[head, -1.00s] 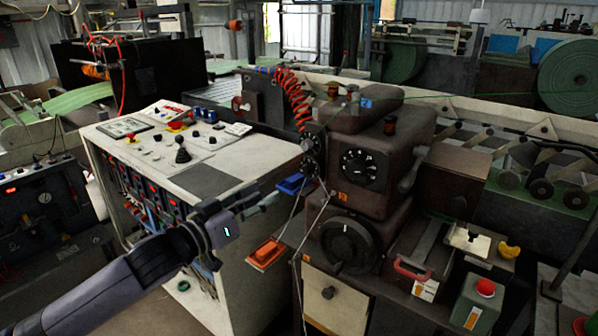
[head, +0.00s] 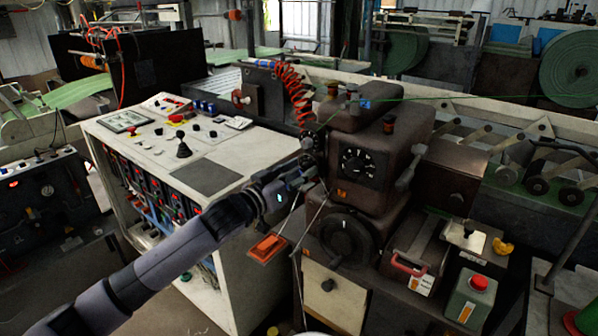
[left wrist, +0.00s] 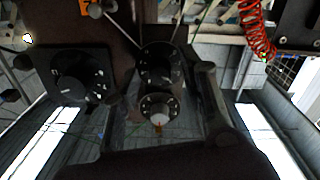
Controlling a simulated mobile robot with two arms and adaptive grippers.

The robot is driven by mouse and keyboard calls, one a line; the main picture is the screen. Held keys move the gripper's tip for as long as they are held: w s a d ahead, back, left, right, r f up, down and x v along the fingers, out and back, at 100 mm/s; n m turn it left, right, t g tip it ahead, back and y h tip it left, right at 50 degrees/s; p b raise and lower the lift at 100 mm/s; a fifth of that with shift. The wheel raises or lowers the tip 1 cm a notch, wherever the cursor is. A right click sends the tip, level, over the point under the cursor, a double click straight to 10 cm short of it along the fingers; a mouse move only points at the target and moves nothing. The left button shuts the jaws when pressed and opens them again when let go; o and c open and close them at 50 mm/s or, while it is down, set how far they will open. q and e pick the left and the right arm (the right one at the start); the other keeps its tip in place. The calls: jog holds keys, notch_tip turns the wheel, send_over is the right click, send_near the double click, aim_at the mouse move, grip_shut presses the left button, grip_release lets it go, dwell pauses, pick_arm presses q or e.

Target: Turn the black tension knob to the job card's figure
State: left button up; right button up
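The brown machine carries a black dial knob with white marks (head: 357,167) on its front and a larger black knob (head: 347,236) below. Smaller dark dials sit on its left side, partly behind my left gripper (head: 304,172). In the left wrist view, two black dials stand near the middle, an upper one (left wrist: 158,66) and a lower one (left wrist: 158,106) with a pale centre. Another black dial (left wrist: 75,82) is at left. My right gripper is out of view.
A pale console (head: 245,160) with buttons, a lever and a framed sheet (head: 124,121), too small to read, stands left of the machine. A red coiled hose (head: 291,92) hangs close above my left gripper. An orange tag-like piece (head: 267,247) hangs below my arm.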

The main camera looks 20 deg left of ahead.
pick_arm(q)
jog(key=shift+c, duration=0.5)
grip_shut()
jog(key=shift+r+m+p, duration=0.2)
jog(key=shift+m+p, duration=0.75)
jog(key=shift+m, duration=0.25)
jog(key=m+p, duration=0.2)
jog(key=m, duration=0.1)
jog(key=shift+m, duration=0.3)
jog(key=m+p, duration=0.1)
jog(key=m, duration=0.2)
jog(key=shift+m+p, duration=0.3)
jog(key=shift+p, duration=0.05)
jog(key=shift+m+p, duration=0.7)
jog(key=shift+m, duration=1.2)
